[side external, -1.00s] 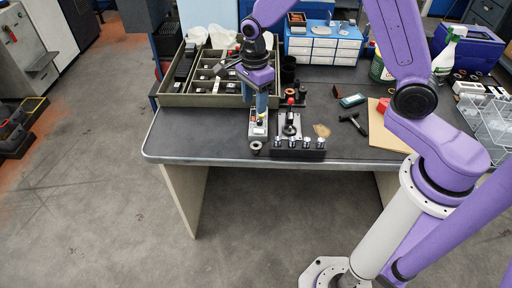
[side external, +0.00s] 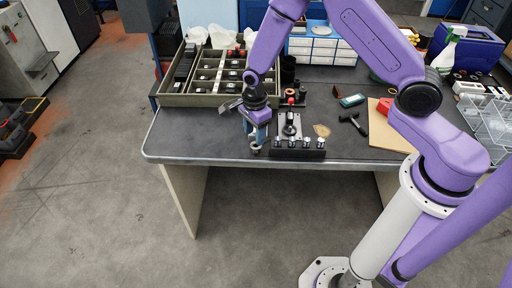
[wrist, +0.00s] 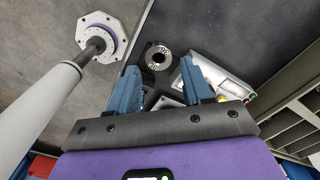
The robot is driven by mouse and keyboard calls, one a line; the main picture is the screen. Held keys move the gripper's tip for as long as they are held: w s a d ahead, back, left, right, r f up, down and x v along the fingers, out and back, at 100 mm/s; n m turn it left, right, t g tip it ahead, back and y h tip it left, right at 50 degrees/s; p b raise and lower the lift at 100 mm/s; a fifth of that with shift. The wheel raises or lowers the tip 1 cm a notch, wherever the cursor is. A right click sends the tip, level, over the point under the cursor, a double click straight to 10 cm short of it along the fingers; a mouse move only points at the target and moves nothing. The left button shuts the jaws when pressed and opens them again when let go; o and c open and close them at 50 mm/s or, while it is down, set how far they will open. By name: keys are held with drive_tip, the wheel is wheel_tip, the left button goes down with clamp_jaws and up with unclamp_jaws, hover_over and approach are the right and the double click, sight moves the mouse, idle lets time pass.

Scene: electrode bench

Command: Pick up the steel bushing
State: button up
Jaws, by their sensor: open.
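The steel bushing (wrist: 158,57) is a short grey ring with a dark centre hole. It stands on the dark table near the front edge, and in the side external view it (side external: 255,150) sits directly under my gripper. My gripper (side external: 256,140) points down with its blue fingers apart. In the wrist view my gripper (wrist: 158,76) has one finger on each side of the bushing's line, with the bushing just beyond the fingertips. I cannot tell whether the tips reach down beside it. Nothing is held.
A black block with several silver knobs (side external: 298,152) stands close to the right of the bushing. A toggle clamp (side external: 290,125) is behind it. A divided tray (side external: 205,99) fills the back left. The table's front left (side external: 195,140) is clear.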

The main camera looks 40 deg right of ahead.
sight(256, 148)
drive_tip(key=shift+s+d+f, duration=0.1)
drive_tip(key=shift+d+f, duration=0.05)
drive_tip(key=shift+f, duration=2.4)
drive_tip(key=c, duration=0.8)
